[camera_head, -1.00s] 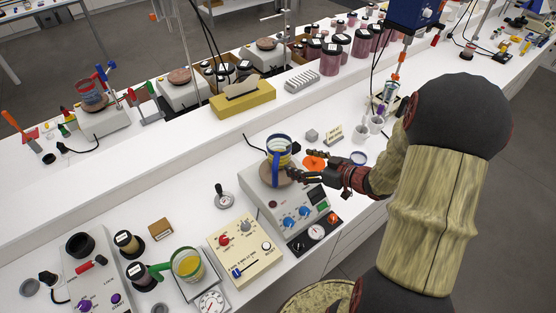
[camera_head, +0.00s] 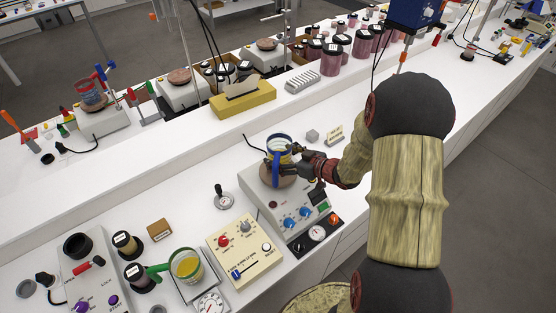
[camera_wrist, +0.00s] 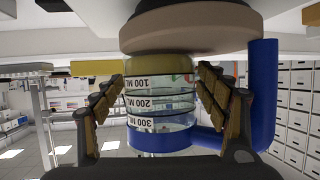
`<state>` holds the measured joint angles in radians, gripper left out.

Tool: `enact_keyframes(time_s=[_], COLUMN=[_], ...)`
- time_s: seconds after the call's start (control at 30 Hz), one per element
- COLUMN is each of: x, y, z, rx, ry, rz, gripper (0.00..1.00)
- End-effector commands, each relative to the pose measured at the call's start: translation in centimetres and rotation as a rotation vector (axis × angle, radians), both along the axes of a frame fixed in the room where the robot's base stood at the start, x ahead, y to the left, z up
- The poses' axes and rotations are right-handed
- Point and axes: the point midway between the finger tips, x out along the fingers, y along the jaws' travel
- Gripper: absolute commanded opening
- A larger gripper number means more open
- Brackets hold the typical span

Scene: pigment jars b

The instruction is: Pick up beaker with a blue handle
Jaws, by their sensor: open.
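The clear beaker with a blue handle (camera_head: 278,141) stands on the round brown top of a grey hotplate (camera_head: 287,203). It has a blue rim and holds something yellowish. In the wrist view the picture is upside down, and the beaker (camera_wrist: 160,103) shows its volume marks, with its blue handle (camera_wrist: 262,95) to the right. My gripper (camera_head: 283,158) is at the beaker. In the wrist view its open fingers (camera_wrist: 165,80) stand on both sides of the glass. I cannot tell if either finger touches it.
A beaker with a green handle (camera_head: 187,264) stands on a scale at the front. A cream control box (camera_head: 244,247) lies left of the hotplate. A small grey block (camera_head: 312,135) and a sign (camera_head: 334,134) stand behind. A yellow box (camera_head: 243,98) sits on the raised shelf.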

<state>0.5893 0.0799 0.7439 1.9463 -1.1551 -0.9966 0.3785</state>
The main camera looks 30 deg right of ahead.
Motion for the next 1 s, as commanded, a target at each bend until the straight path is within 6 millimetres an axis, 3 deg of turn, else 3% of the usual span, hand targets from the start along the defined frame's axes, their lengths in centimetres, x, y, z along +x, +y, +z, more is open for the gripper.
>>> enact_keyframes(time_s=[0.1,1.0], x=[-0.03,0.00], y=[-0.02,-0.06], z=[0.02,0.10], rx=[0.000,0.000], ry=[0.000,-0.002], rz=[0.000,-0.001], gripper=[0.72,0.23])
